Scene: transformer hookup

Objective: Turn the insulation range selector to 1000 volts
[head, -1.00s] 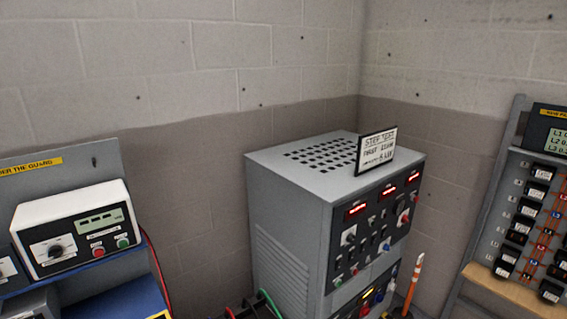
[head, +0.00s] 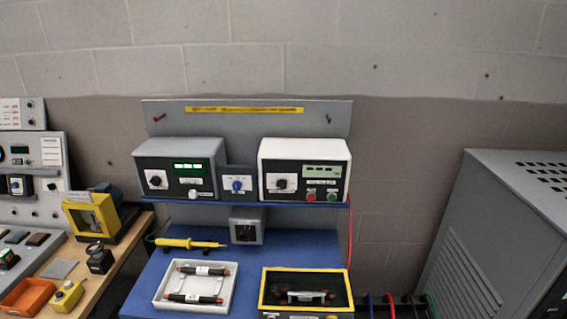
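A white-cased tester (head: 304,168) stands at the right of the blue shelf, with a black rotary selector knob (head: 281,184), a pale display, a red button and a green button. A grey-cased meter (head: 180,168) stands at the left of the shelf, with its own black knob (head: 156,181) and a lit green display. A small grey box with a blue knob (head: 237,185) sits between them. The lettering is too small to read, so I cannot tell which knob is the insulation range selector or its setting. Neither gripper is in view.
Below the shelf is a blue bench (head: 250,260) with a white tray (head: 165,300) of black parts, a yellow-rimmed box (head: 308,310) and a yellow probe (head: 185,243). A wooden bench (head: 130,240) is at left, a grey cabinet (head: 500,240) at right. Red lead hangs beside the shelf.

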